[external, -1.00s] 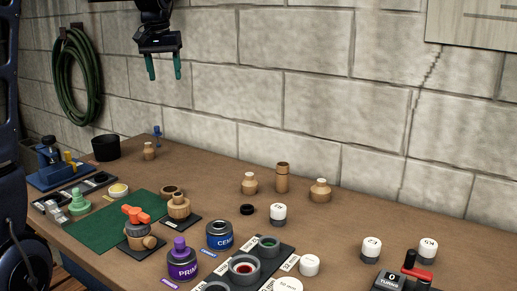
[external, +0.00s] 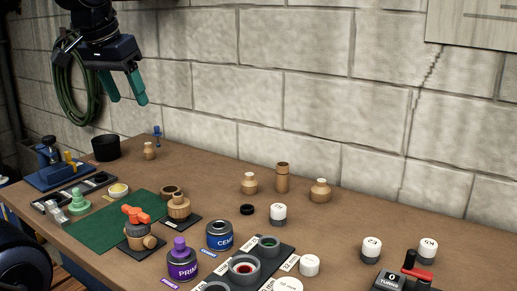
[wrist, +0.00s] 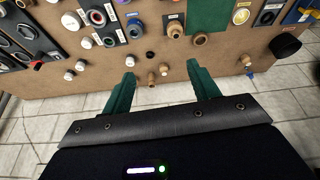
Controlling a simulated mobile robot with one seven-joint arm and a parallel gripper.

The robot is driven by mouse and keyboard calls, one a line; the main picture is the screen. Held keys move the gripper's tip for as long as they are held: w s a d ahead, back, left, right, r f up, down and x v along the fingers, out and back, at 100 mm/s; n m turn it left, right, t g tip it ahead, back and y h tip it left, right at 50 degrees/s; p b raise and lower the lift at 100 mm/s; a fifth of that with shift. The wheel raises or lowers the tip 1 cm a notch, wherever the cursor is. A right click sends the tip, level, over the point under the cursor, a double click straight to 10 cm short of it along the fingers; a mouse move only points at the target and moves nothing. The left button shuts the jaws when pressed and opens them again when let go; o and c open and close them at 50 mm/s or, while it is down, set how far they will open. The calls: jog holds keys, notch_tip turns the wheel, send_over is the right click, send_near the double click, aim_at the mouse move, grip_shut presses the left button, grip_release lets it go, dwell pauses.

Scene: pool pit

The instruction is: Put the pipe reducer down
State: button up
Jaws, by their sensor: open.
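My gripper (external: 127,100) is open and empty, high above the back left of the bench, in front of the block wall. Its two green fingers also show apart in the wrist view (wrist: 160,64), with nothing between them. Several tan, necked fittings look like reducers: one (external: 249,184) stands upright left of a tall tan coupling (external: 282,178), one (external: 320,191) to its right, and one (external: 150,151) at the back left. I cannot tell which is the task's pipe reducer. All stand on the bench, well below my gripper.
The brown bench (external: 215,180) is bare along its back left stretch. A green mat (external: 105,228), a purple primer can (external: 182,265), a blue cement can (external: 219,236) and a dark socket tray (external: 262,262) fill the front. A black cup (external: 106,147) stands at the back left.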

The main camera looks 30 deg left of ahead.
jog(key=s+d+f+m, duration=0.1)
jog(key=s+d+f, duration=0.1)
jog(key=s, duration=0.5)
jog(key=shift+d+f+t, duration=0.15)
jog(key=shift+f+t, duration=0.15)
jog(key=shift+f, duration=0.4)
dwell(0.9)
jog(key=shift+c, duration=0.8)
